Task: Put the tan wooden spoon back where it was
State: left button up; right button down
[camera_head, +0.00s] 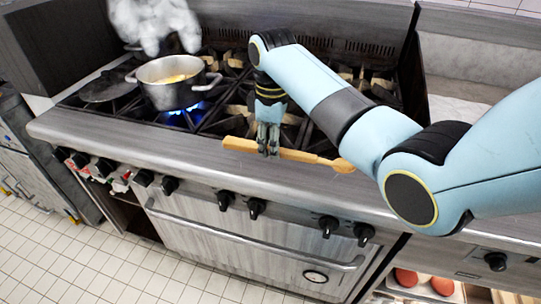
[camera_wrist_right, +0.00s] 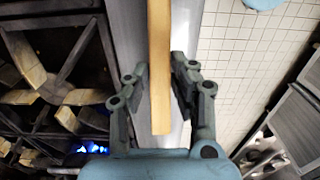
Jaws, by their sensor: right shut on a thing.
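The tan wooden spoon (camera_head: 302,156) lies sideways along the front ledge of the stove, its rounded end to the right. I cannot tell whether it touches the ledge. My right gripper (camera_head: 268,151) points down and is shut on the spoon's handle. In the right wrist view the spoon (camera_wrist_right: 160,60) runs between the two fingers of my right gripper (camera_wrist_right: 159,82), and its handle end shows near the palm. My left gripper is not in view.
A grey pot (camera_head: 158,92) with yellow contents stands over a blue flame at the stove's left. A dark lid (camera_head: 107,87) lies left of it. A white hand-like shape (camera_head: 155,25) hangs above the pot. The front ledge (camera_head: 130,140) left of the spoon is clear.

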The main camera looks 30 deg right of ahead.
aim_at(270, 166)
jog(key=shift+w+d+f, duration=0.2)
jog(key=shift+w+f, duration=0.25)
jog(key=shift+w, duration=0.05)
notch_tip(270, 166, down, 3)
jog(key=shift+f, duration=0.4)
jog(key=c, duration=1.1)
grip_release()
jog(key=shift+f, duration=0.1)
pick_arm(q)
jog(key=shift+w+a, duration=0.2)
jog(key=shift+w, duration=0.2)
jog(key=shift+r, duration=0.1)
pick_arm(e)
jog(key=shift+r, duration=0.3)
notch_tip(270, 166, up, 11)
jog(key=shift+f, duration=0.1)
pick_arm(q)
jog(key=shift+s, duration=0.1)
pick_arm(e)
jog(key=shift+s+r, duration=0.1)
jog(key=shift+r, duration=0.35)
